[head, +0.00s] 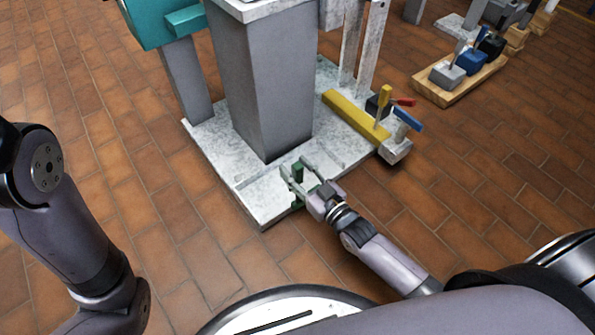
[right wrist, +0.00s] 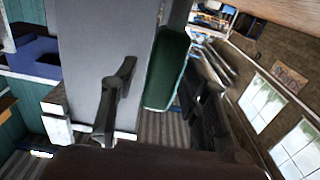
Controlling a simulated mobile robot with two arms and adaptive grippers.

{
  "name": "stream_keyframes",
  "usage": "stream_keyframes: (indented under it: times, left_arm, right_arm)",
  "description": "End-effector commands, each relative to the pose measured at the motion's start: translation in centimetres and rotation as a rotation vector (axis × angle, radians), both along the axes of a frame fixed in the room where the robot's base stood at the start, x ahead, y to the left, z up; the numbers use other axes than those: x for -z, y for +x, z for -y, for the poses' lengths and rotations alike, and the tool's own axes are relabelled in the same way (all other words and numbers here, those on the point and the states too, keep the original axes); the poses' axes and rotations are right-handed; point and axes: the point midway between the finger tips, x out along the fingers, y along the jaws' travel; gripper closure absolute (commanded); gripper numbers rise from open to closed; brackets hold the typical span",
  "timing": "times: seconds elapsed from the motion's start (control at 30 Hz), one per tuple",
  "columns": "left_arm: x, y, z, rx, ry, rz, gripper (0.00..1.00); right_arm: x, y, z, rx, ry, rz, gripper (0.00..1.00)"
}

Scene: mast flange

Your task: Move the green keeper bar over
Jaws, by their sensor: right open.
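The green keeper bar (head: 298,172) stands at the front edge of the pale flange plate (head: 262,200), below the grey mast (head: 265,90). My right gripper (head: 295,168) is open, with its fingers on either side of the bar's upper part. In the right wrist view a green block (right wrist: 167,70), which looks like the bar, shows between the two dark fingers, nearer the right one. I cannot tell whether either finger touches it. The bar's lower part is partly hidden. My left gripper is out of view; only my left arm shows.
A yellow bar (head: 350,114) lies on the plate's right side, with a red handle (head: 404,101) and a blue handle (head: 408,119) beside it. A wooden board (head: 455,88) with coloured blocks lies farther right. The brick floor (head: 150,230) in front is clear.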

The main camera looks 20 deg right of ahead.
Motion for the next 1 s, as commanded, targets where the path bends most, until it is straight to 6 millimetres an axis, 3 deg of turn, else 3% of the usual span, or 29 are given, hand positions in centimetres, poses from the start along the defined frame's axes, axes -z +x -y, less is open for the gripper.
stream_keyframes:
  times: [0.17,0.77,1.0]
  left_arm:
    - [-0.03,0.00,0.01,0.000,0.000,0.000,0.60]
    - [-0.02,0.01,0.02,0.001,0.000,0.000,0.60]
    - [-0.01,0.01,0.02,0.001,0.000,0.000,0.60]
  right_arm:
    - [-0.01,-0.03,-0.01,0.000,0.001,0.000,0.59]
    - [0.01,-0.06,0.00,0.000,0.001,0.000,0.99]
    - [0.02,-0.06,0.00,0.000,0.001,0.000,1.00]
